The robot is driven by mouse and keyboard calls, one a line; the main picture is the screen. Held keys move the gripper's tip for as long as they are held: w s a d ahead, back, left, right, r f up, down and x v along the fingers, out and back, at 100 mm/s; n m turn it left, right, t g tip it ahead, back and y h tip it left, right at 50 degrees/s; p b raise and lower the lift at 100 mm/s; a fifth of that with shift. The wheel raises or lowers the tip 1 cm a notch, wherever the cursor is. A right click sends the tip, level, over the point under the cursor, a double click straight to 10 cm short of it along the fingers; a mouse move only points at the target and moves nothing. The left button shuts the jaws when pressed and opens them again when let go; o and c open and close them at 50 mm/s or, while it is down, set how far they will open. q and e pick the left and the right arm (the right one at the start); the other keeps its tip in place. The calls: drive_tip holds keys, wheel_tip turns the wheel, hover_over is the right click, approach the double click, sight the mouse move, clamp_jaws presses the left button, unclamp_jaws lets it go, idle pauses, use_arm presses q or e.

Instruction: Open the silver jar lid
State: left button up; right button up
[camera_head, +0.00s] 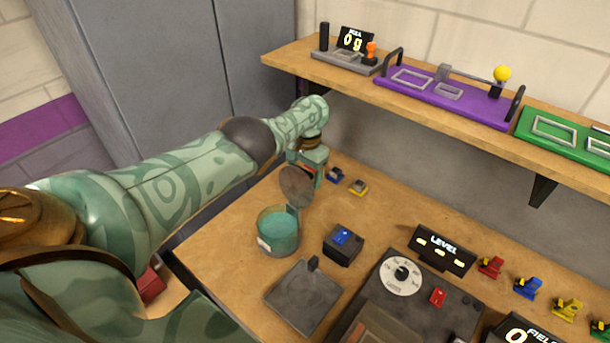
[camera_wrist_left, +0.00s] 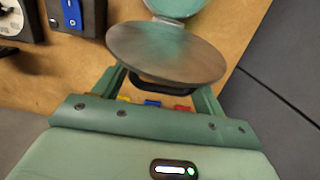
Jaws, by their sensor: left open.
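Whether a finger touches the lid I cannot tell. My right gripper is not in view.
A dark box with a blue switch (camera_head: 343,243) and a flat grey plate (camera_head: 304,297) are close to the jar. A dial panel (camera_head: 403,272) lies to the right. Small blue and yellow pieces (camera_head: 357,187) sit behind the gripper. A shelf (camera_head: 420,106) overhangs the bench's back.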

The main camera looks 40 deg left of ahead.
use_arm(q)
drive_tip(key=r+p, duration=0.1)
drive_tip(key=r, duration=0.2)
drive_tip(key=r+p, duration=0.2)
drive_tip(key=r, duration=0.1)
drive_tip(key=shift+w+d+r+p, duration=0.1)
drive_tip(key=shift+w+d+p, duration=0.1)
drive_tip(key=shift+p, duration=0.1)
drive_tip(key=shift+a, duration=0.1)
